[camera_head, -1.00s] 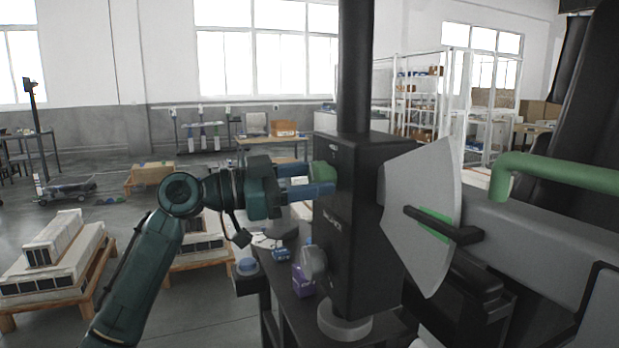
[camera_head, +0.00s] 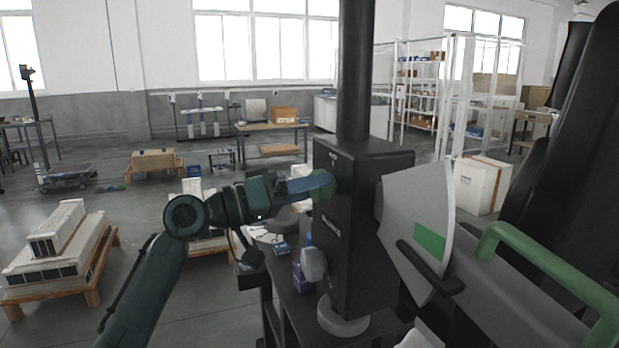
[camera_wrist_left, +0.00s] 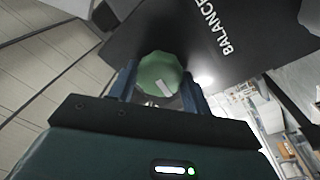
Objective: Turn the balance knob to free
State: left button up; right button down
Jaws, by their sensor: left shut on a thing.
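The balance knob (camera_head: 323,184) is green and sits on the left face of the black column box (camera_head: 364,240). My left gripper (camera_head: 314,186) reaches it from the left and is shut around it. In the left wrist view the green knob (camera_wrist_left: 158,72), with a pale mark on its face, lies between the two blue fingers (camera_wrist_left: 160,88). White "BALANCE" lettering (camera_wrist_left: 212,26) is on the black face beside it. Any marking for the free position cannot be made out. My right gripper is not in view.
A grey sector plate (camera_head: 405,205) with a green patch (camera_head: 429,241) stands right of the box, a dark pointer (camera_head: 430,266) below the patch. A beam with a green handle (camera_head: 550,265) extends right. A grey knob (camera_head: 313,264) is lower on the box. Loaded pallets (camera_head: 60,250) stand left.

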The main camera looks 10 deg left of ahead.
pick_arm(q)
jog(key=shift+r+n+p, duration=0.1)
jog(key=shift+n+p, duration=0.4)
jog(key=shift+n, duration=0.4)
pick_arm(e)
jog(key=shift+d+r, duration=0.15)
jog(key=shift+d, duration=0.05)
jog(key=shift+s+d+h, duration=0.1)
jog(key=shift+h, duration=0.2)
pick_arm(q)
jog(key=o, duration=1)
jog(key=shift+c, duration=0.2)
